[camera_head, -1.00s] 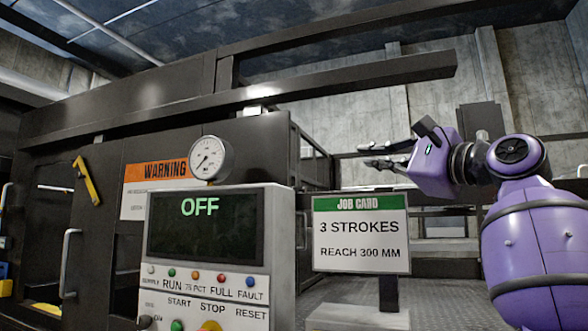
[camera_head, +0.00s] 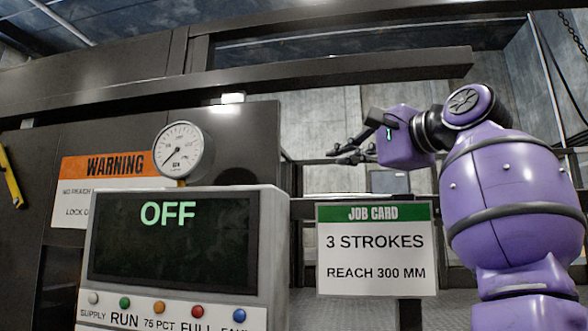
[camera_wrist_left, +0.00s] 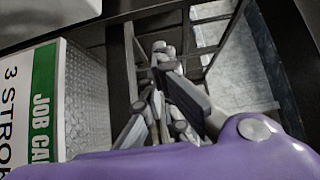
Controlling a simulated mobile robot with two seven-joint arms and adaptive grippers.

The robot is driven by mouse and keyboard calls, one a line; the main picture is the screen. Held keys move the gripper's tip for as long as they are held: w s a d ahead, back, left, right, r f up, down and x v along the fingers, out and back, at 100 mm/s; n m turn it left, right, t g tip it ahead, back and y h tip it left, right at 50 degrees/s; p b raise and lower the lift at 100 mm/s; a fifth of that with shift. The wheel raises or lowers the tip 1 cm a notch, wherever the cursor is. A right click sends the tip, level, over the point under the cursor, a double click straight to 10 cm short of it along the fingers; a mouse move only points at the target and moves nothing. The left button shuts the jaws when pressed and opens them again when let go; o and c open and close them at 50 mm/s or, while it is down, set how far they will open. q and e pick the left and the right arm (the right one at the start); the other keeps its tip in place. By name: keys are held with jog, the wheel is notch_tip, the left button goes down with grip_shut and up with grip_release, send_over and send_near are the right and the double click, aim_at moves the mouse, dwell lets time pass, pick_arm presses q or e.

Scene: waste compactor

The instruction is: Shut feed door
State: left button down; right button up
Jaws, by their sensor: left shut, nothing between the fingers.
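No part in view can be surely told as the feed door. The dark machine front (camera_head: 235,140) fills the left and middle of the head view, with a yellow bar (camera_head: 10,175) at the far left edge. My left gripper (camera_head: 340,154) is shut and empty, its fingers pointing left above the job card (camera_head: 371,250) and right of the machine front. It touches nothing that I can see. In the left wrist view its grey fingers (camera_wrist_left: 160,75) show in front of a dark frame. My right gripper is out of view.
A control panel (camera_head: 185,240) reading OFF stands close in front. A pressure gauge (camera_head: 178,150) rises behind it, beside a WARNING sign (camera_head: 115,166). A long dark beam (camera_head: 400,70) crosses overhead. Dark railings and a concrete wall (camera_head: 330,125) lie behind my gripper.

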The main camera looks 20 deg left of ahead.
pick_arm(q)
jog(key=s+a+x, duration=0.1)
jog(key=s+x, duration=0.1)
jog(key=x, duration=1)
jog(key=shift+a, duration=0.2)
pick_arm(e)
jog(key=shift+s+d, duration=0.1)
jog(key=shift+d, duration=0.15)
pick_arm(q)
jog(key=shift+r, duration=0.1)
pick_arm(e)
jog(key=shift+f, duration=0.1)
